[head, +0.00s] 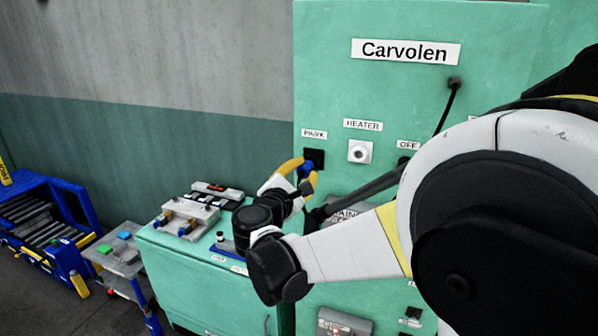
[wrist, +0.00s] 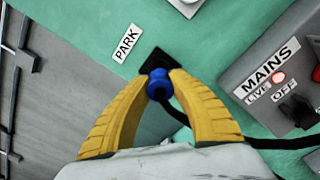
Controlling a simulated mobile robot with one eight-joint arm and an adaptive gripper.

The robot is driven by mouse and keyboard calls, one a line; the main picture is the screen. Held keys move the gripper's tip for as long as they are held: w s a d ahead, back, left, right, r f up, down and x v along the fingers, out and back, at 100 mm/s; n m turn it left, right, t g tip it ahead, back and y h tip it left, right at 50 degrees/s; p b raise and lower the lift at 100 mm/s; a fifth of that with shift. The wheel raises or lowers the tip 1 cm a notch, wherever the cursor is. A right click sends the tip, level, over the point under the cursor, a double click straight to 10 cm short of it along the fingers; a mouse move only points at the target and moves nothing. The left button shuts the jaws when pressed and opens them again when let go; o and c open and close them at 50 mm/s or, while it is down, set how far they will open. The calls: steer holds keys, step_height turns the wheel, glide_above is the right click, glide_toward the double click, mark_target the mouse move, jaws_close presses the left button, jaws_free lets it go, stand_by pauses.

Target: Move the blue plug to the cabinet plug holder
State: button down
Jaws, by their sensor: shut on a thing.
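The blue plug (wrist: 158,84) is between the yellow fingertips of my gripper (wrist: 160,80), which is shut on it. A black cable runs from the plug to the right in the wrist view. The plug's front end meets or nearly meets the black square holder (wrist: 153,62) on the green cabinet, beside the PARK label (wrist: 126,45). I cannot tell whether it is seated. In the head view the blue plug (head: 305,169) and my gripper (head: 298,172) are in front of the black holder (head: 315,156) under the PARK label (head: 314,134).
A grey MAINS box (wrist: 262,85) is at the right in the wrist view. A lower green bench (head: 190,262) with metal moulds (head: 187,216) stands to the left.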

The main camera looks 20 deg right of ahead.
steer(key=shift+x, duration=1.2)
steer(key=c, duration=1.2)
jaws_free()
steer(key=v, duration=1.2)
